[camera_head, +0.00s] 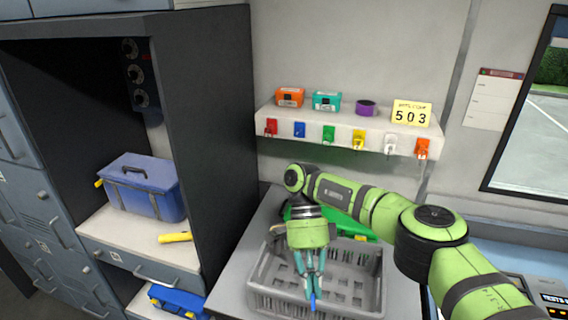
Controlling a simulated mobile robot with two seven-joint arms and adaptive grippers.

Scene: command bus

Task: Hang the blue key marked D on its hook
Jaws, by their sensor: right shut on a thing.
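My right gripper (311,280) points down over the grey crate and is shut on a small blue thing, seemingly the blue key (313,303), whose letter I cannot read. The key shows just below the fingertips, in front of the crate's near wall. On the wall shelf's front edge is a row of coloured hook tags, with a blue tag (299,129) between a red tag (271,127) and a green tag (329,134). Nothing clearly hangs at the blue tag. My left gripper is not in view.
Keys seem to hang at the yellow (358,139), white (390,144) and orange (422,148) tags. The shelf (345,121) carries small boxes, a purple roll and a 503 sign. The grey crate (262,297) stands on the counter. A dark cabinet (215,140) rises at left.

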